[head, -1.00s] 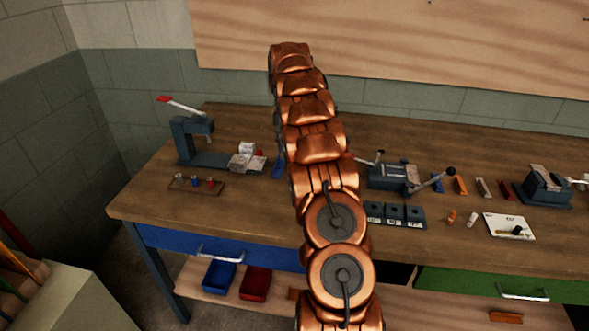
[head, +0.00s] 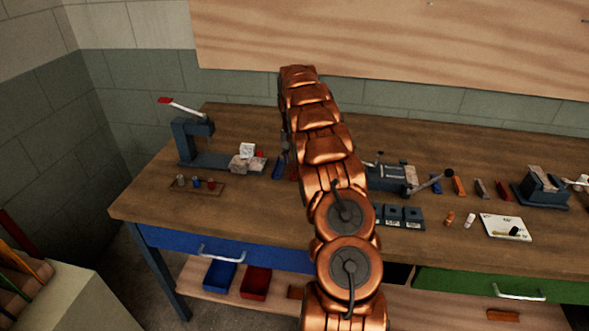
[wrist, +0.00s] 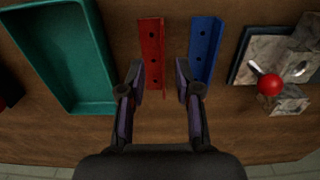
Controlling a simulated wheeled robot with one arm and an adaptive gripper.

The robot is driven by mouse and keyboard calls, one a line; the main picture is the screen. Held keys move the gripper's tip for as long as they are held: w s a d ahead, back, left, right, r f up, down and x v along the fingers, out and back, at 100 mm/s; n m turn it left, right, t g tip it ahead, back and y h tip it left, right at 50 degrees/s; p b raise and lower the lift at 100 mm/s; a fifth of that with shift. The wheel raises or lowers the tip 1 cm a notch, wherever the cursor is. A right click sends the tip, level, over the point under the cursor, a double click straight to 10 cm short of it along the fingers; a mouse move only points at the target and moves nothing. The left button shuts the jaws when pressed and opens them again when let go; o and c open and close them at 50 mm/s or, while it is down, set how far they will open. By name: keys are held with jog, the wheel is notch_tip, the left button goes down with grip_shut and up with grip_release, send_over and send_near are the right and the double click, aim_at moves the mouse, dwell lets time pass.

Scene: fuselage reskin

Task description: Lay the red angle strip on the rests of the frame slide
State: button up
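The red angle strip (wrist: 152,50) lies on the bench in the wrist view, a holed strip lying beside a similar blue angle strip (wrist: 205,48). In the head view the blue strip (head: 280,168) shows left of my arm, which largely hides the red one. My gripper (wrist: 160,80) is open and empty.
A green tray (wrist: 105,65) lies left of the red strip in the wrist view. In the head view a press with a red-tipped lever (head: 185,140) stands at left.

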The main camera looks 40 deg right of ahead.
jog(key=shift+a+f+p, duration=0.2)
jog(key=shift+f+p, duration=0.4)
jog(key=shift+f, duration=1.25)
grip_shut()
